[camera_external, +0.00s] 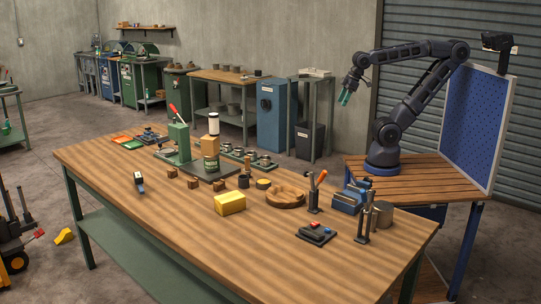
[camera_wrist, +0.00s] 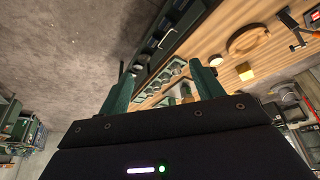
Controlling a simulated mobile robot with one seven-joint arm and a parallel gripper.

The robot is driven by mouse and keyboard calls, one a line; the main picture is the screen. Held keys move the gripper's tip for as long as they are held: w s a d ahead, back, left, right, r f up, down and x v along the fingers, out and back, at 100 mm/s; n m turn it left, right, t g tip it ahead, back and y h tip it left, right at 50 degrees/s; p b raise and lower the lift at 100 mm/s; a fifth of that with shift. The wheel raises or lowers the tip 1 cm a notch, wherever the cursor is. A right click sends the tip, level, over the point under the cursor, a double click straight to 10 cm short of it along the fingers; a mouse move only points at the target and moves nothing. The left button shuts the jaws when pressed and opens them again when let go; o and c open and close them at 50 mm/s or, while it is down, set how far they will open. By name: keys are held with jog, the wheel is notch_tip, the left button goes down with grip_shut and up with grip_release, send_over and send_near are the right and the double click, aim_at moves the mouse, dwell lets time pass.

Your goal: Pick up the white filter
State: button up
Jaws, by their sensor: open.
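My gripper (camera_external: 345,97) is well to the right of the filter and higher, in the air beyond the table, apart from everything. In the wrist view my gripper (camera_wrist: 162,82) shows two green fingers spread apart with nothing held between them. I cannot make out the filter clearly in the wrist view.
A green press with a red lever (camera_external: 178,138) stands close left of the filter. A yellow block (camera_external: 230,203), wooden bowl (camera_external: 286,196) and tool holder (camera_external: 314,198) stand nearer. The table's left front is mostly clear.

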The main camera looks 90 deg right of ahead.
jog(key=shift+o, duration=0.4)
jog(key=shift+w, duration=0.1)
jog(key=w+r+m, duration=0.1)
jog(key=w+r, duration=0.3)
jog(key=w, duration=0.3)
jog(key=w+r+m, duration=0.1)
jog(key=w+r, duration=0.2)
jog(key=w, duration=0.4)
jog(key=m+h, duration=0.2)
jog(key=m, duration=0.2)
send_over(213, 122)
jog(key=s, duration=0.3)
jog(key=shift+g, duration=0.4)
jog(key=f, duration=0.7)
jog(key=shift+s+d, duration=0.1)
jog(key=shift+d, duration=0.1)
jog(key=shift+d+x, duration=0.15)
jog(key=shift+x, duration=2.45)
jog(key=shift+d+x, duration=0.1)
jog(key=shift+x, duration=2.5)
jog(key=shift+r, duration=0.1)
jog(key=c, duration=1.2)
